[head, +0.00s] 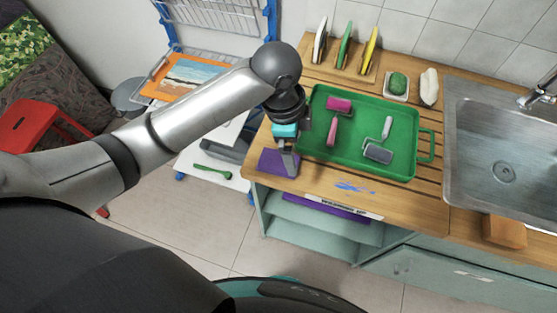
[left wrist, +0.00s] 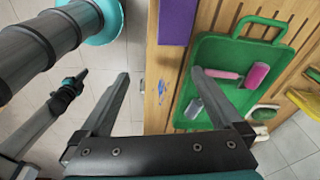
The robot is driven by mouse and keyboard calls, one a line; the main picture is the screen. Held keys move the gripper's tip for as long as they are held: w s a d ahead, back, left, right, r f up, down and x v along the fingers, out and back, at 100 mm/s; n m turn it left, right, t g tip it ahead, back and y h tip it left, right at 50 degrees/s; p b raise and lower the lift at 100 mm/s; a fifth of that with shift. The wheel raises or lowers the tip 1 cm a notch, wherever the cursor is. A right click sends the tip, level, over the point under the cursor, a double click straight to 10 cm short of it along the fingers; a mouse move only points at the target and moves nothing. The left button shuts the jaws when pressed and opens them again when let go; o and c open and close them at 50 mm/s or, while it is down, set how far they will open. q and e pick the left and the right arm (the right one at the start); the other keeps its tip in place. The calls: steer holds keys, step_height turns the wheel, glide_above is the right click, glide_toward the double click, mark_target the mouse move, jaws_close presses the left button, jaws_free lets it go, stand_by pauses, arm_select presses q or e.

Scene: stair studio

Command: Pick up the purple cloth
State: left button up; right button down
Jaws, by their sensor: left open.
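The purple cloth (head: 272,161) lies flat at the front left corner of the wooden counter, left of the green tray. My left gripper (head: 295,153) is open and empty, pointing down over the cloth's right part in the head view and hiding some of it. In the left wrist view, the cloth (left wrist: 177,22) shows at the top edge, beyond the open fingers (left wrist: 160,73), cut off by the frame. What seems to be my right gripper (left wrist: 76,80) shows small at the left of the wrist view, its jaws unclear.
The green tray (head: 345,163) holds a pink roller (head: 332,124) and a grey roller (head: 378,153). The sink (head: 505,150) is at the right. Upright boards (head: 345,45) stand at the back. Another purple item (head: 325,208) lies on the shelf below the counter.

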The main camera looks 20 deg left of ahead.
arm_select(q)
steer(key=w+a+r+m+y, duration=0.1)
steer(key=w+a+r+m, duration=0.1)
steer(key=w+a, duration=0.15)
steer(key=b, duration=0.1)
glide_above(278, 161)
steer(key=shift+g+y, duration=0.3)
steer(key=shift+g, duration=0.1)
steer(key=f, duration=0.8)
steer(key=shift+w+a+f, duration=0.1)
steer(key=shift+a+f, duration=0.05)
steer(key=shift+a, duration=0.05)
steer(key=shift+d+f+b, duration=0.2)
steer(key=shift+f+b, duration=0.15)
steer(key=shift+f, duration=2.65)
arm_select(e)
steer(key=shift+s+a+f, duration=0.1)
steer(key=shift+a+f, duration=0.05)
steer(key=shift+f, duration=0.75)
